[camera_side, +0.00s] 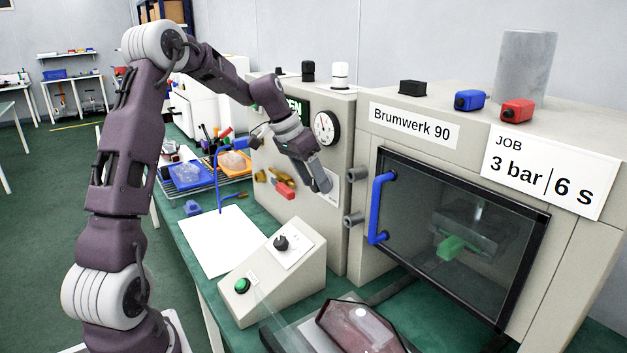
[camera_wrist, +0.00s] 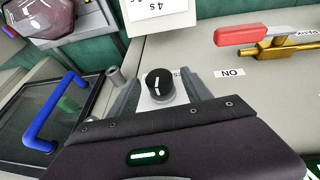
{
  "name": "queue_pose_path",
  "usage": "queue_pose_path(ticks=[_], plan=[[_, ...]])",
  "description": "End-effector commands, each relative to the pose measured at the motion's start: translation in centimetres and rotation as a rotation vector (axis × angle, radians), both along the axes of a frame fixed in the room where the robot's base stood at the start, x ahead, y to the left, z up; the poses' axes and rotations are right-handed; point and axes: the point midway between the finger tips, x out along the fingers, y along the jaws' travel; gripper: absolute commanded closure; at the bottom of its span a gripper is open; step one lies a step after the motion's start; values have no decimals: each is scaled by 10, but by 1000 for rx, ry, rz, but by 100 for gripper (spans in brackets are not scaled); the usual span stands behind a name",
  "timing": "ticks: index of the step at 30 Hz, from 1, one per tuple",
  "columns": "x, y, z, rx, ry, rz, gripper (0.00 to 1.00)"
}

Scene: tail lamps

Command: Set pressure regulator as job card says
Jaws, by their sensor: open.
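The job card (camera_side: 545,172) on the press housing reads "3 bar | 6 s". A black regulator knob (camera_wrist: 160,86) with a white pointer line sits on a white label on the front panel. In the wrist view the line runs roughly up and down the picture. My gripper (camera_wrist: 161,92) is open, with one finger on each side of the knob; I cannot tell whether they touch it. In the side view my gripper (camera_side: 322,184) is at the panel and hides the knob. A round pressure gauge (camera_side: 326,128) is above; its reading is too small to tell.
A brass valve with a red lever (camera_side: 283,189) is left of my gripper. A sloped console with a black dial (camera_side: 281,243) and green button (camera_side: 242,286) stands in front. The blue door handle (camera_side: 379,208) is to the right.

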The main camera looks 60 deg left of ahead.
Motion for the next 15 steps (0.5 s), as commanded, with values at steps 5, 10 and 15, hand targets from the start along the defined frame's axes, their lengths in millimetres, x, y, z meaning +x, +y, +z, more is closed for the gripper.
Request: queue_pose_path(ticks=[5, 10, 15], plan=[[1, 0, -2, 0, 0, 0, 43], [1, 0, -2, 0, 0, 0, 62], [1, 0, -2, 1, 0, 0, 96]])
